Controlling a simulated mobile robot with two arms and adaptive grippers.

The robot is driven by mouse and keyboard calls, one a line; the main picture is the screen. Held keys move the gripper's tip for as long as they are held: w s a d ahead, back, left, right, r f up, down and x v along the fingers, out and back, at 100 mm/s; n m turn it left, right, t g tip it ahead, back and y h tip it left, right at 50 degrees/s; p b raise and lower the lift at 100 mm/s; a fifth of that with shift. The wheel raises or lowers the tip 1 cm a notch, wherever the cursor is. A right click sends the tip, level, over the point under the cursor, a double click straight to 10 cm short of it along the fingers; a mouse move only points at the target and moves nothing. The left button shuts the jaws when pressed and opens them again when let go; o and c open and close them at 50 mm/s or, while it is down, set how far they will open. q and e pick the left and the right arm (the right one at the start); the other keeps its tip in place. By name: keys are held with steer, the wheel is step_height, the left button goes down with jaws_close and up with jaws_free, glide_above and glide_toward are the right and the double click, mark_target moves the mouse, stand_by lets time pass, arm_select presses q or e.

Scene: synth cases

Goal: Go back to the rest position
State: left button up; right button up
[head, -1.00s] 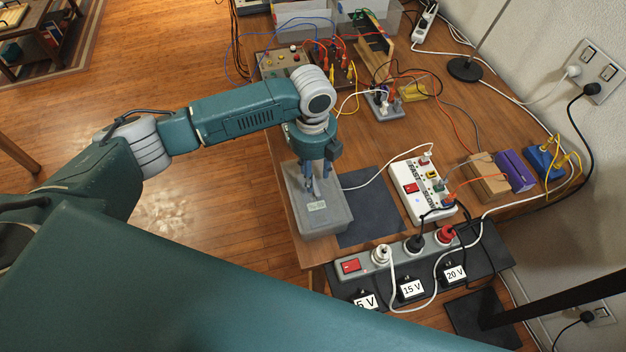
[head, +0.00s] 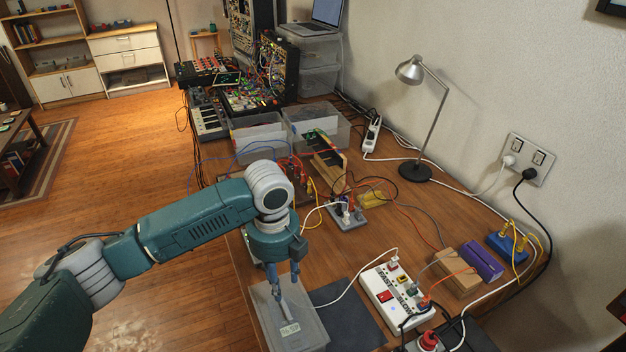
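My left gripper (head: 284,291) points down over the grey lidded box (head: 300,335) at the table's near left edge. Its fingers look close together just above the lid, by the small label (head: 289,328). I cannot tell if the tips touch the lid or how wide they stand apart. I see nothing clearly held between them. My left arm reaches in from the lower left. My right gripper is not in view.
A white power strip (head: 392,295) with plugs and a dark mat (head: 345,308) lie right of the box. Cables cross the wooden table (head: 395,225). Clear bins (head: 258,135), a desk lamp (head: 430,110) and a laptop (head: 312,25) stand further back. The floor at left is open.

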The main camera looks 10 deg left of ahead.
arm_select(q)
steer(key=s+d+f+n, duration=0.1)
steer(key=s+d+f, duration=0.1)
steer(key=d, duration=0.1)
steer(key=s+d+f+n+h, duration=0.1)
steer(key=s+d+f+n, duration=0.1)
steer(key=s+d, duration=0.1)
steer(key=s+d+f+n+h, duration=0.1)
steer(key=s+d+f+n, duration=0.1)
steer(key=d, duration=0.1)
steer(key=shift+s+t, duration=0.15)
steer(key=shift+t, duration=0.25)
steer(key=s+d+f+n+t+h, duration=0.1)
steer(key=s+d+n+h, duration=0.1)
steer(key=s+n, duration=0.3)
steer(key=s+a+f+n+t+y, duration=0.1)
steer(key=s+a+n+y, duration=0.1)
steer(key=s+a+n, duration=0.5)
steer(key=s+a+f+n+t+y, duration=0.15)
steer(key=s+a+n, duration=0.25)
steer(key=a+n, duration=0.55)
step_height(320, 180, down, 28)
steer(key=s+g+b, duration=0.2)
steer(key=s+a+f+g+b, duration=0.1)
steer(key=s+a+f+b, duration=0.1)
steer(key=s+f, duration=1.5)
steer(key=shift+a+f, duration=0.25)
steer(key=shift+f, duration=0.55)
steer(key=shift+y, duration=0.25)
